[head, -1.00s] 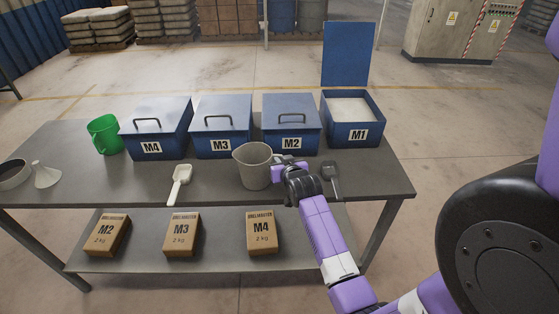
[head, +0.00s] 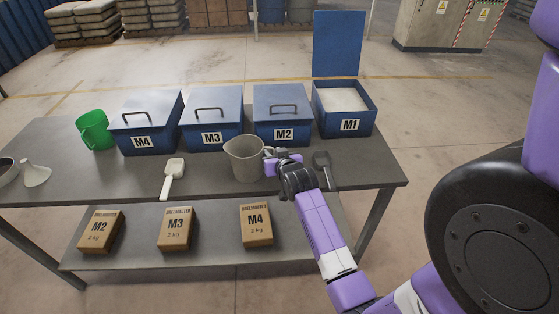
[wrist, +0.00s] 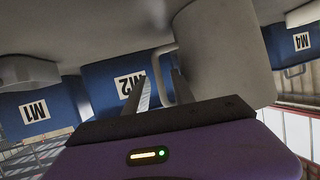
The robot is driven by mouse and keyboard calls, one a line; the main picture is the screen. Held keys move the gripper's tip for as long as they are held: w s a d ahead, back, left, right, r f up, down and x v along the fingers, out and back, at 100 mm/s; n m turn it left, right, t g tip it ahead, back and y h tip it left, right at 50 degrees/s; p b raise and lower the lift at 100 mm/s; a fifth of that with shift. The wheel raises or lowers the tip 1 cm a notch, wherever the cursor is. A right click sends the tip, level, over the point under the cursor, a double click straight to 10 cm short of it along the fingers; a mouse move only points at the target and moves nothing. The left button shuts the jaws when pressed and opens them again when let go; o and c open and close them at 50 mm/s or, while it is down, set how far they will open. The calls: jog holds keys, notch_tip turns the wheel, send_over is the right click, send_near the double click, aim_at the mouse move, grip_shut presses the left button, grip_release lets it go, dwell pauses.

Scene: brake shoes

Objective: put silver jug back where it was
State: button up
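My gripper (head: 271,161) is at the jug's right side, at the handle. In the wrist view, which is upside down, the jug (wrist: 222,55) fills the upper right. Its handle (wrist: 158,78) lies between my two fingers (wrist: 160,88). The fingers look apart, with gaps beside the handle. The jug's inside is not clear to see.
Blue bins M4 (head: 145,125), M3 (head: 212,118) and M2 (head: 283,115) are closed; M1 (head: 345,110) is open with white powder. A white scoop (head: 173,178) and dark scoop (head: 322,168) flank the jug. A green jug (head: 95,131) and funnel (head: 35,173) stand left.

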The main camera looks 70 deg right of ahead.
jog(key=v, duration=1)
jog(key=s+a+f+n+t+y, duration=0.1)
jog(key=a+n+t+y, duration=0.15)
jog(key=a, duration=1.05)
jog(key=s+a+f+n+t+y, duration=0.15)
jog(key=a+n, duration=0.25)
jog(key=a, duration=0.9)
jog(key=s+a+r+n+t+y, duration=0.2)
jog(key=s+a+r+n+y, duration=0.2)
jog(key=s+a, duration=0.7)
notch_tip(320, 180, up, 4)
jog(key=a+y+b, duration=0.1)
jog(key=a+y, duration=0.1)
jog(key=shift+s+a+n+t+y, duration=0.25)
jog(key=shift+s+n+t+y, duration=0.05)
jog(key=shift+n+y, duration=0.1)
jog(key=shift+f, duration=0.2)
